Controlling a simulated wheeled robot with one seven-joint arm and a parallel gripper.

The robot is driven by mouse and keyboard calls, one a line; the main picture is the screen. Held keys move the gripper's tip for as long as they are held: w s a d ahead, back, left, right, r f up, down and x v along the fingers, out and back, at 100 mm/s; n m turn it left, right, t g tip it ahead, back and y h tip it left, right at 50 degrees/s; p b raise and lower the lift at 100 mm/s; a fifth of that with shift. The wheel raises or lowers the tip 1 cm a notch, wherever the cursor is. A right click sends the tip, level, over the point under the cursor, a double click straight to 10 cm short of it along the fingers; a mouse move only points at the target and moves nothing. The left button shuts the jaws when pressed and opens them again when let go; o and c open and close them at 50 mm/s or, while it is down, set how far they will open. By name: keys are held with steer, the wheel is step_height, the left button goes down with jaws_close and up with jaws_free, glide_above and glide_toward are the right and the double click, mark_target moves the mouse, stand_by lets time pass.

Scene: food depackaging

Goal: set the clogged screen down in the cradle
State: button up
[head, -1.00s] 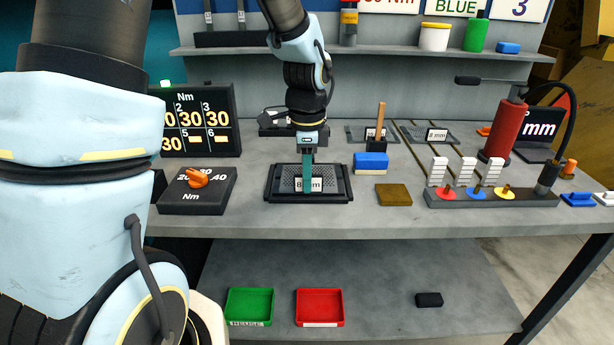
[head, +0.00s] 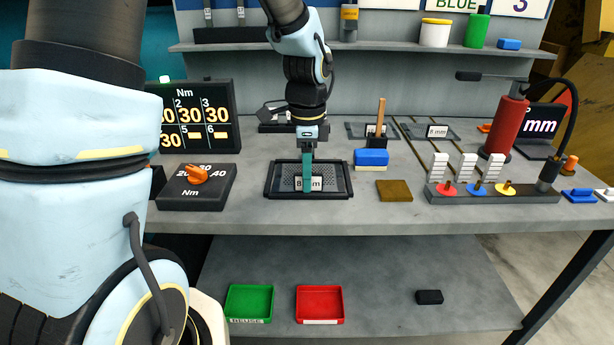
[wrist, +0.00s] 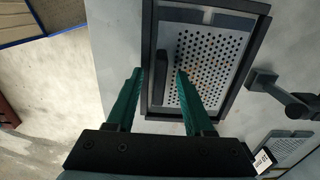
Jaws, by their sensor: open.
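The clogged screen (head: 335,177) is a grey perforated plate with a black handle and an "8 mm" label, lying flat inside the black frame of the cradle (head: 267,192) on the bench. In the wrist view the screen (wrist: 210,62) shows brownish specks in several holes and sits within the cradle rim (wrist: 253,52). My gripper (head: 307,187) points down over the screen. In the wrist view my gripper (wrist: 160,73) is open, its green fingers apart on either side of the screen's black handle (wrist: 162,78). Contact under the fingertips is hard to tell.
A blue brush block (head: 371,157) and a brown pad (head: 394,190) lie right of the cradle. A torque box with an orange knob (head: 197,174) stands left. Other screens (head: 437,131) lie behind right. Green (head: 249,303) and red (head: 320,304) trays sit on the lower shelf.

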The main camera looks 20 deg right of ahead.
step_height(320, 180, up, 10)
steer(key=b, duration=0.1)
stand_by(0.5)
